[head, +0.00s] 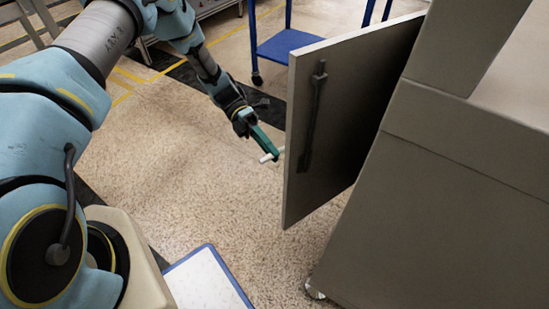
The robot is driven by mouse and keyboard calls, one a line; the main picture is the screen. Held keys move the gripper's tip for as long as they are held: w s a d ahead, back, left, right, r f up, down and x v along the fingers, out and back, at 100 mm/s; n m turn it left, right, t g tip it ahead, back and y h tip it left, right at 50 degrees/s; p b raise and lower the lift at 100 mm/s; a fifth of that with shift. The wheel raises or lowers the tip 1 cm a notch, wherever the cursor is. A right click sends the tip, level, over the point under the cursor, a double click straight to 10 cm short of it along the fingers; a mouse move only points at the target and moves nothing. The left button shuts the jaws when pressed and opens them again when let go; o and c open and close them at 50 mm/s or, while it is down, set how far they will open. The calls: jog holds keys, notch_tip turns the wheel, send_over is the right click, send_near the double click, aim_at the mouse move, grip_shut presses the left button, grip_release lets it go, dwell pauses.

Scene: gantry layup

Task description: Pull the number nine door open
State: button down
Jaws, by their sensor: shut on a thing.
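A grey door (340,75) stands swung out from a beige-grey cabinet (450,190) on the right, with a dark gap between them. No number can be read on it. A dark upright bar handle (313,120) is on the face towards me. My gripper (272,153), with green fingers, is at the door's left edge, left of that bar and apart from it in the picture. The fingers are shut on a short white bar (265,158). The bar's right end meets or passes behind the door edge, so I cannot tell how it joins the door.
A blue cart (285,45) on castors stands behind the door. A white panel with a blue rim (208,280) is at the bottom. Speckled floor (200,180) is clear between my arm and the door.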

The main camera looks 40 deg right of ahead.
jog(key=w, duration=0.2)
jog(key=shift+w+d+b, duration=0.35)
jog(key=shift+w, duration=0.05)
jog(key=c, duration=0.8)
grip_release()
jog(key=shift+a, duration=0.1)
jog(key=w+r+b, duration=0.1)
jog(key=w+r, duration=0.1)
jog(key=w, duration=0.8)
jog(key=shift+w, duration=0.3)
jog(key=shift+c, duration=0.3)
